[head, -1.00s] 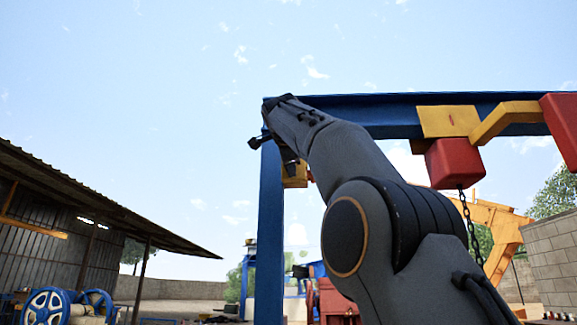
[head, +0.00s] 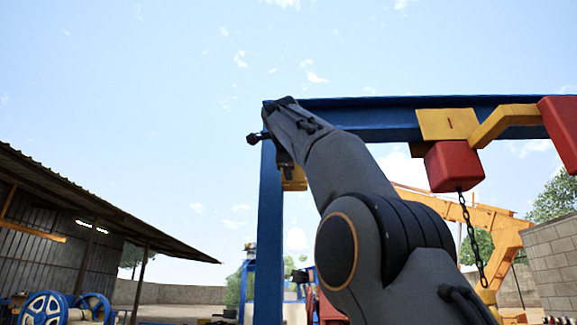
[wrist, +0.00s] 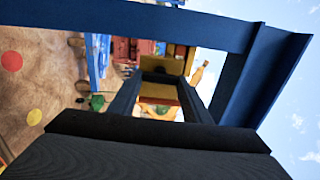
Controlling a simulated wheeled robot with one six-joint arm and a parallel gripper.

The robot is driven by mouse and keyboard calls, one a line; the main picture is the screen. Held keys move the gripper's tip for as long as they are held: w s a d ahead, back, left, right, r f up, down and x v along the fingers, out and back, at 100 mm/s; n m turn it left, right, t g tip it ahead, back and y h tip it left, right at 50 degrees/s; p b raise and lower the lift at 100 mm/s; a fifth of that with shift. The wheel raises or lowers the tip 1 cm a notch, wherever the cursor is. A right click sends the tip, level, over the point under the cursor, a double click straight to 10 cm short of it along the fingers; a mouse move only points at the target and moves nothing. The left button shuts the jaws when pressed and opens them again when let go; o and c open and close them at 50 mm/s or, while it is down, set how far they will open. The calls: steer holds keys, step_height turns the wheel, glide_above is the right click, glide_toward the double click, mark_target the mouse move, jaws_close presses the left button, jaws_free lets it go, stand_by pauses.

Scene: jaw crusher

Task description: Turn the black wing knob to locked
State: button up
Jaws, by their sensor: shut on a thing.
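My gripper (wrist: 163,86) reaches toward a yellow box (wrist: 160,63) by the blue frame in the wrist view. Its two dark fingers are shut on a small dark piece (wrist: 163,77) at their tips, which appears to be the black wing knob. Its shape and angle are mostly hidden by the fingers, so I cannot tell whether it stands at locked. In the head view my gripper (head: 285,157) is beside the blue post, just above the yellow box (head: 294,180). The knob is hidden there behind my wrist.
A blue post (head: 269,235) and blue beam (head: 360,117) stand close to my wrist. A red block (head: 454,166) with a hanging chain (head: 470,228) is right of my arm. A shed (head: 80,235) stands at left. Open sky lies left of the post.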

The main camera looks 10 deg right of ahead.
steer(key=o, duration=1)
steer(key=shift+o, duration=0.2)
steer(key=b+v, duration=0.4)
steer(key=v, duration=0.3)
steer(key=shift+s+a, duration=0.15)
steer(key=shift+s, duration=0.2)
